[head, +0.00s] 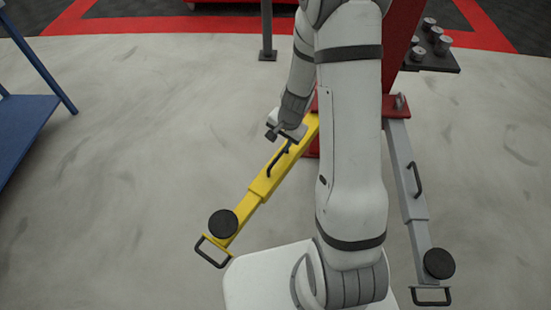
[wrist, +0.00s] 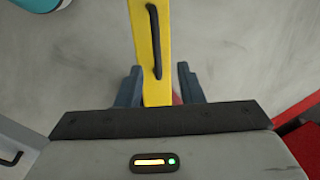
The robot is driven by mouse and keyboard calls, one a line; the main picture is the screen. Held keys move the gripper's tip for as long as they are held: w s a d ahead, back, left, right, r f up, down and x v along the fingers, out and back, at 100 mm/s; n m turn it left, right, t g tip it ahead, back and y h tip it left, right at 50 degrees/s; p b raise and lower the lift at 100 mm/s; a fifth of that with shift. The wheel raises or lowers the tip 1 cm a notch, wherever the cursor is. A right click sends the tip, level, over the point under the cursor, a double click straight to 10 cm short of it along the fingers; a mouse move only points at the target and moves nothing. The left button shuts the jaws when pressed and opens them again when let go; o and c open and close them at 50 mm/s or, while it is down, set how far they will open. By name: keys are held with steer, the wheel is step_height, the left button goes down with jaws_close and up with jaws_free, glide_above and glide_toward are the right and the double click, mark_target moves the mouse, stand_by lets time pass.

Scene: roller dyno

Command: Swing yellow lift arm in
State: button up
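The yellow lift arm (head: 262,187) slants down and left from the red post's base in the head view. It carries a black side handle (head: 276,164), a round black pad (head: 223,223) and a black end loop (head: 211,254). My gripper (head: 284,136) is over the arm's upper part, near the post. In the wrist view, my gripper (wrist: 159,72) is open, its fingers on either side of the yellow arm (wrist: 139,30) and the near end of the black handle (wrist: 154,42). Gaps show beside the arm; contact is not clear.
A grey lift arm (head: 407,165) with a round pad (head: 439,263) angles down from the red post (head: 401,40) at right. A blue bench (head: 22,122) stands at far left. A rack with metal pieces (head: 432,55) is at upper right. The floor at left is clear.

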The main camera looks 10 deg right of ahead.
mark_target(277, 157)
steer(key=b+x, duration=0.3)
steer(key=x, duration=0.6)
steer(key=shift+s+d+f, duration=0.1)
steer(key=shift+d, duration=0.05)
steer(key=shift+c, duration=0.2)
jaws_close()
